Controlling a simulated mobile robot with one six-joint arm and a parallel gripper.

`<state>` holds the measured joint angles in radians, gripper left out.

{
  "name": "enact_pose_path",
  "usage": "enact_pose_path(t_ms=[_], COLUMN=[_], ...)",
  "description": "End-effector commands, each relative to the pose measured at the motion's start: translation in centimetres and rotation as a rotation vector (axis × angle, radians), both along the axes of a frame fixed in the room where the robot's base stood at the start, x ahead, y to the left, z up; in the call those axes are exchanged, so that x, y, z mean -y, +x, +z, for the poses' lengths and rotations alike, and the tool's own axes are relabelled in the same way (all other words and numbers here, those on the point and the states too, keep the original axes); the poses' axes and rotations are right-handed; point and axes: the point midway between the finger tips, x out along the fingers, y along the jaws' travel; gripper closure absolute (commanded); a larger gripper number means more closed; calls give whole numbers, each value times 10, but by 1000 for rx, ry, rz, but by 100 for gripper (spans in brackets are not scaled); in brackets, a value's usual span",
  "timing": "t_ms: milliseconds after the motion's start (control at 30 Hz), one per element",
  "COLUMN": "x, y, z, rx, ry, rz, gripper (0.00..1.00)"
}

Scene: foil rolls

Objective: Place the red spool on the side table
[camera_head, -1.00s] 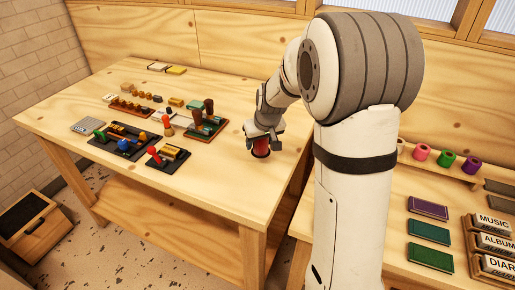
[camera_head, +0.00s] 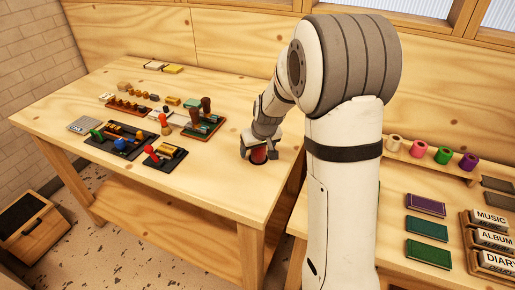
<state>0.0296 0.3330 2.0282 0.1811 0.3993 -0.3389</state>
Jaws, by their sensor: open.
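The red spool (camera_head: 258,156) stands on the right part of the wooden table (camera_head: 215,195) that holds the stamping tools. My gripper (camera_head: 259,152) is right at the spool from above, with its fingers on either side of it. The jaws are open. The fingers hide part of the spool, and I cannot tell whether they touch it.
Several tools on dark bases (camera_head: 118,144) fill the left and middle of this table. On the right, another table holds a rack with green (camera_head: 443,155) and purple (camera_head: 469,162) spools, coloured books (camera_head: 428,229) and labelled blocks (camera_head: 490,219). A wooden crate (camera_head: 33,235) stands on the floor.

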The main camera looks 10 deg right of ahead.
Motion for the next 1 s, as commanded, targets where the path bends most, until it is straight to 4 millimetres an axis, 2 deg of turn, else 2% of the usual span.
enact_pose_path(t_ms=[267, 700, 800, 1000], x=[0, 5, 6, 5], y=[-2, -35, -40, -53], z=[8, 89, 102, 115], rx=[3, 5, 4, -3], ry=[0, -1, 0, 0], rz=[1, 1, 2, -1], gripper=[24, 24, 24, 24])
